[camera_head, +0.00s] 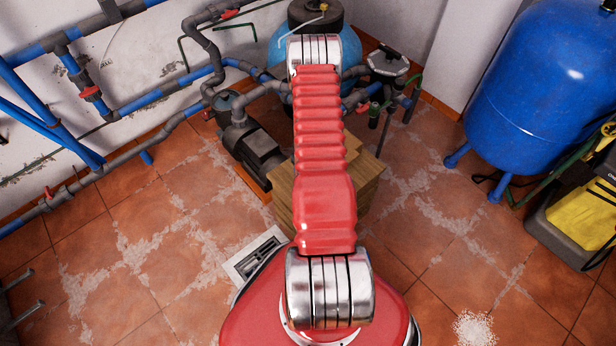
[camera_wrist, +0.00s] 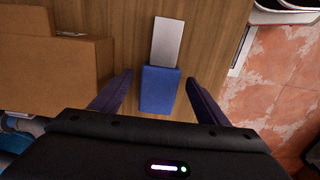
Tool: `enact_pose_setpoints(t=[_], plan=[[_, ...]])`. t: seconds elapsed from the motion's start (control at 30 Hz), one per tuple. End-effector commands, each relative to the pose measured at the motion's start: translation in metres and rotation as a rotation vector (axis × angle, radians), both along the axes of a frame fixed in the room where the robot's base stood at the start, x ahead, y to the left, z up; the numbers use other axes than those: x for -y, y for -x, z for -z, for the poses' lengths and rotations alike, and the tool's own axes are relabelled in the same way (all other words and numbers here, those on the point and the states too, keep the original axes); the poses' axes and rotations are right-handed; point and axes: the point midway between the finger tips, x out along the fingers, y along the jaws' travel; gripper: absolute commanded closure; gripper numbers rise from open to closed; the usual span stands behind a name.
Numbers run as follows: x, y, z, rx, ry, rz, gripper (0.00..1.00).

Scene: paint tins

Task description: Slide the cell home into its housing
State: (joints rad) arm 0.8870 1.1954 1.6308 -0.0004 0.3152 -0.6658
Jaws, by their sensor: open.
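In the wrist view a blue block (camera_wrist: 159,90) lies on a brown wooden surface (camera_wrist: 212,40). A flat silver-grey piece (camera_wrist: 167,42) adjoins its far end, in line with it. I cannot tell for certain which is the cell and which the housing, nor whether one sits inside the other. My gripper (camera_wrist: 159,77) is open, its two dark fingers on either side of the blue block with a gap on each side. In the head view my own arm hides the gripper, the block and the silver piece.
A tan box-like object (camera_wrist: 55,75) stands left of the blue block. The wooden surface ends at the right, above a tiled floor (camera_wrist: 285,85). In the head view a dark pump (camera_head: 250,150) stands left of the wooden stand (camera_head: 368,182); a blue tank (camera_head: 530,95) is at right.

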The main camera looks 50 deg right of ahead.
Motion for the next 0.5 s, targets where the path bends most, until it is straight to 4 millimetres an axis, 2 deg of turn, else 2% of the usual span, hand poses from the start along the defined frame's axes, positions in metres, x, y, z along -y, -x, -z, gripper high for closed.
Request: enact_pose_setpoints(t=[0.13, 0.5], plan=[[0.0000, 0.0000, -0.0001, 0.000, 0.000, 0.000, 0.31], [0.0000, 0.0000, -0.0002, 0.000, 0.000, 0.000, 0.57]])
